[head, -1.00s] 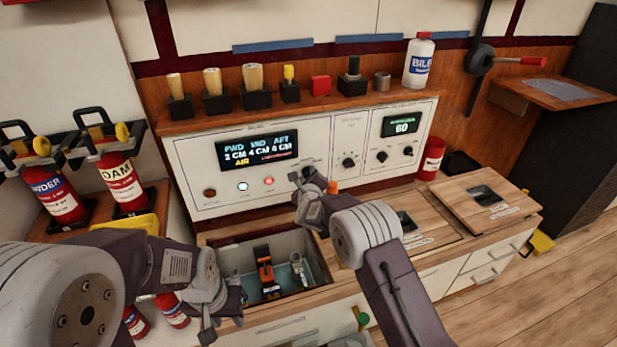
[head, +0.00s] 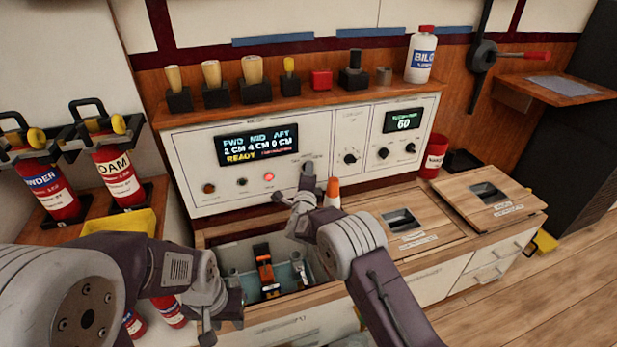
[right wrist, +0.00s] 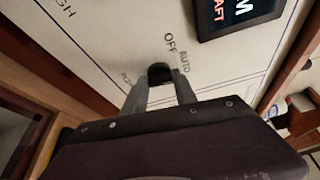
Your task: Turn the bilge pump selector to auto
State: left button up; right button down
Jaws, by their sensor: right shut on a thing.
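The bilge panel (head: 210,155) is a white upright face with a dark display (head: 258,145) reading 2 CM, 4 CM, 0 CM and READY. The selector is a black knob (right wrist: 160,71) below the display's right end, with OFF and AUTO printed around it and a third label partly hidden. My right gripper (right wrist: 160,88) is shut on this knob, one finger on each side. In the head view my right gripper (head: 305,182) covers most of the knob. My left gripper (head: 222,318) is open and empty in front of the open bin.
An open bin (head: 225,256) with an orange-handled tool lies below the panel. An orange-capped bottle (head: 333,190) stands close right of my right gripper. Other knobs (head: 351,159) sit further right.

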jog(key=shift+f+n+t+b, duration=0.15)
jog(key=shift+n+t+b, duration=0.25)
jog(key=shift+n, duration=0.3)
jog(key=c, duration=1)
grip_release()
jog(key=s+b, duration=0.9)
jog(key=b, duration=0.4)
jog(key=shift+a, duration=0.4)
